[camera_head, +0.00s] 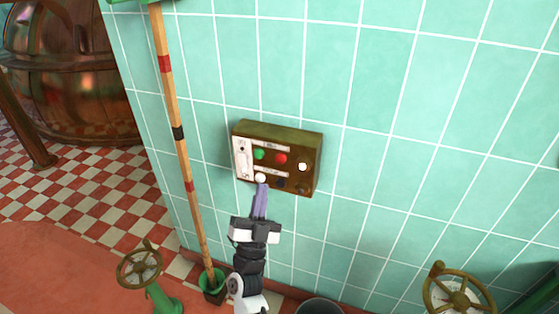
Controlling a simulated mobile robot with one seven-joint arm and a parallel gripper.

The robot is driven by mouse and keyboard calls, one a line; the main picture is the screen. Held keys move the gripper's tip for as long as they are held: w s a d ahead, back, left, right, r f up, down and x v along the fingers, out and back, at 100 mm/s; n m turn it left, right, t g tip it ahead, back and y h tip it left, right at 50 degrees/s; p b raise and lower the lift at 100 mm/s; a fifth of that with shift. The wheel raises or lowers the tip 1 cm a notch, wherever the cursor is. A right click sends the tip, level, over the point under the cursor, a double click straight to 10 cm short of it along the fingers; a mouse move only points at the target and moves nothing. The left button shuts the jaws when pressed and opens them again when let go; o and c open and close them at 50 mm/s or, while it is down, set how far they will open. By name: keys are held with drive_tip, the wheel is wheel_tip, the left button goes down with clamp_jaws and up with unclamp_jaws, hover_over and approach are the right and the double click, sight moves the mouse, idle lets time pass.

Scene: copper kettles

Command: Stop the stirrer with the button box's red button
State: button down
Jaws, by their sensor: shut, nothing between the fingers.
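The button box (311,171) is a brass-brown box fixed to the tiled wall, near the middle of the head view. Its red button (281,158) is in the upper row, to the right of a green button (259,154). A white button (303,167) is at the right and another white one (261,178) is at the lower left. A dark button (281,183) is partly visible at the bottom. My gripper (261,187) is shut and empty, with its purple fingers pointing up at the box's lower edge, below and left of the red button. Whether the fingertips touch the box is unclear.
A striped wooden pole (178,133) stands left of the box in a green holder (212,281). Handwheels stand at the lower left (140,266) and lower right (458,294). A large copper kettle (75,70) is at the far left. The wall right of the box is clear.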

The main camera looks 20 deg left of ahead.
sight(276, 171)
drive_tip(key=w+b, duration=0.3)
drive_tip(key=w, duration=0.5)
drive_tip(key=shift+w+d+b, duration=0.15)
drive_tip(key=shift+w+b, duration=0.05)
drive_tip(key=shift+b, duration=0.1)
idle(1.7)
drive_tip(key=shift+w, duration=0.4)
drive_tip(key=shift+w+b, duration=0.45)
drive_tip(key=shift+b, duration=0.05)
idle(0.6)
drive_tip(key=shift+s, duration=0.15)
drive_tip(key=shift+s+p, duration=0.55)
drive_tip(key=shift+s, duration=0.2)
